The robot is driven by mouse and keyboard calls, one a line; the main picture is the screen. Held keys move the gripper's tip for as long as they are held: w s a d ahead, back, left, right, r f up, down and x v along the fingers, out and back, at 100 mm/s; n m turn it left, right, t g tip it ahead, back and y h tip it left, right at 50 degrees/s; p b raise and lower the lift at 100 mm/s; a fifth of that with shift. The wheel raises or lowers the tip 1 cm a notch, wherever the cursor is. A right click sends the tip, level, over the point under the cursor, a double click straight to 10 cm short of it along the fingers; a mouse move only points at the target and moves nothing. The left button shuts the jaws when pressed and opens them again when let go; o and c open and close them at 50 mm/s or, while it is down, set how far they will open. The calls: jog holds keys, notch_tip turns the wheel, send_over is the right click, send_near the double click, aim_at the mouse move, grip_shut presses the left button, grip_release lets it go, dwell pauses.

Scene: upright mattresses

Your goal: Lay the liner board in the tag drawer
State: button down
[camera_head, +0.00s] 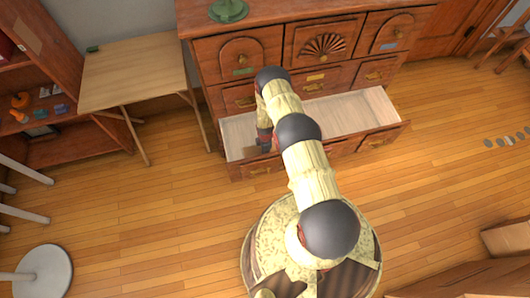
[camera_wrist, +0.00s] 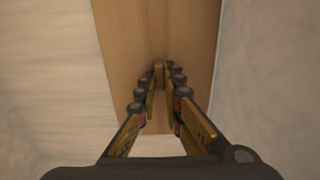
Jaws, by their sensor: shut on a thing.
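The wide bottom drawer (camera_head: 345,112) of the wooden chest is pulled open, with a pale inside. I cannot read a tag on it. My arm reaches down into its left end, and my gripper (camera_head: 264,142) is low there, partly hidden by the arm. In the wrist view my gripper (camera_wrist: 159,70) has its fingertips close together on a small brown part of what looks like the liner board. This board (camera_wrist: 125,35) is a plain brown panel running away under the fingers, with pale surfaces on both sides. Whether it touches the drawer bottom I cannot tell.
The chest (camera_head: 268,28) has several other drawers, all closed, some with coloured tags, and a green object (camera_head: 228,10) on top. A light wooden table (camera_head: 135,72) and a shelf (camera_head: 45,110) stand at left. A round white base (camera_head: 45,272) is front left. Floor before the drawer is clear.

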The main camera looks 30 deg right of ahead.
jog(key=shift+f, duration=0.1)
jog(key=c, duration=1.9)
grip_release()
jog(key=shift+o, duration=0.3)
jog(key=shift+c, duration=0.2)
jog(key=shift+c, duration=1)
jog(key=shift+r+p, duration=0.9)
jog(key=shift+r, duration=0.6)
notch_tip(320, 180, up, 15)
jog(key=p, duration=0.8)
jog(key=shift+f, duration=0.15)
